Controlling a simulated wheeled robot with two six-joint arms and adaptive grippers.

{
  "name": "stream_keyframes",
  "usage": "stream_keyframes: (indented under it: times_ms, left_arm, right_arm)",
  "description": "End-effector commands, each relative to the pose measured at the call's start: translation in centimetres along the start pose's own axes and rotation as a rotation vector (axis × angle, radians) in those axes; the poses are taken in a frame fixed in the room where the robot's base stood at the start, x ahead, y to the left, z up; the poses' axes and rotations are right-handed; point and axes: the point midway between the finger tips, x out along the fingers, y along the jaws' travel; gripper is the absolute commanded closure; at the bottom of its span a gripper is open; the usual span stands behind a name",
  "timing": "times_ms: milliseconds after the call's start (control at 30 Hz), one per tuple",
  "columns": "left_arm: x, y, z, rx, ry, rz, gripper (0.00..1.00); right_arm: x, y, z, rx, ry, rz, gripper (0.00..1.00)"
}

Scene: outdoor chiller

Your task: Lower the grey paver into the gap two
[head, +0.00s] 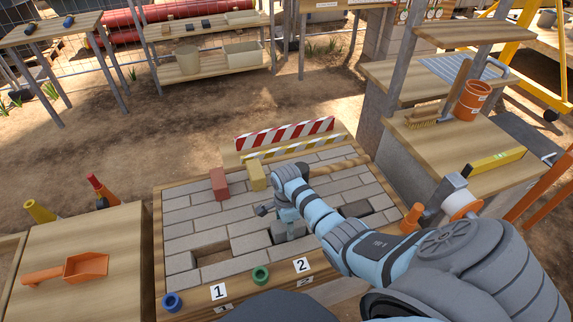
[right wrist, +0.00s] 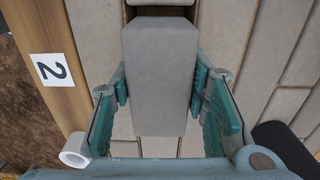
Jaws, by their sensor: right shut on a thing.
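My right gripper (head: 287,218) points down over the paved panel (head: 190,213), near the tag 2 (head: 302,265). Its teal fingers (right wrist: 160,88) are shut on the long sides of the grey paver (right wrist: 160,60). In the head view the grey paver (head: 281,233) is partly hidden by the gripper. The wrist view shows a dark recess (right wrist: 160,10) just beyond the paver's upper end; I cannot tell how much of it the paver covers. An open gap (head: 210,252) lies to the left, behind tag 1 (head: 219,291). My left gripper is not in view.
A blue ring (head: 172,302) and a green ring (head: 260,275) sit on the front edge. A striped barrier (head: 285,135) is behind.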

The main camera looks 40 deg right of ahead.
Motion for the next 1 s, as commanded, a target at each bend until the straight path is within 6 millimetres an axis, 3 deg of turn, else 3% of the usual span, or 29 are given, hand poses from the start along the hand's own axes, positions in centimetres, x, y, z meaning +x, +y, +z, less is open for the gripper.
stream_keyframes:
  times_ms: [133, 167, 300, 833, 1000]
  left_arm:
    - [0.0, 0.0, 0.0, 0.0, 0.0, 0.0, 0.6]
    - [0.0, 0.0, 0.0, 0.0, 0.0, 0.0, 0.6]
    - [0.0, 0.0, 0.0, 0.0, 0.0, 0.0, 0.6]
    - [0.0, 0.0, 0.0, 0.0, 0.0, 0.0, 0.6]
    - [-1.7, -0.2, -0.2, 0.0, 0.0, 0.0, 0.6]
  right_arm:
    - [0.0, -0.1, 0.0, 0.0, 0.0, -0.002, 1.0]
    - [0.0, -0.1, 0.0, 0.0, 0.0, -0.002, 0.56]
    - [0.0, -0.1, 0.0, 0.0, 0.0, -0.001, 0.35]
    - [0.0, 0.0, 0.0, 0.0, 0.0, 0.0, 0.39]
    - [-1.6, 0.0, 0.0, 0.0, 0.0, 0.0, 0.39]
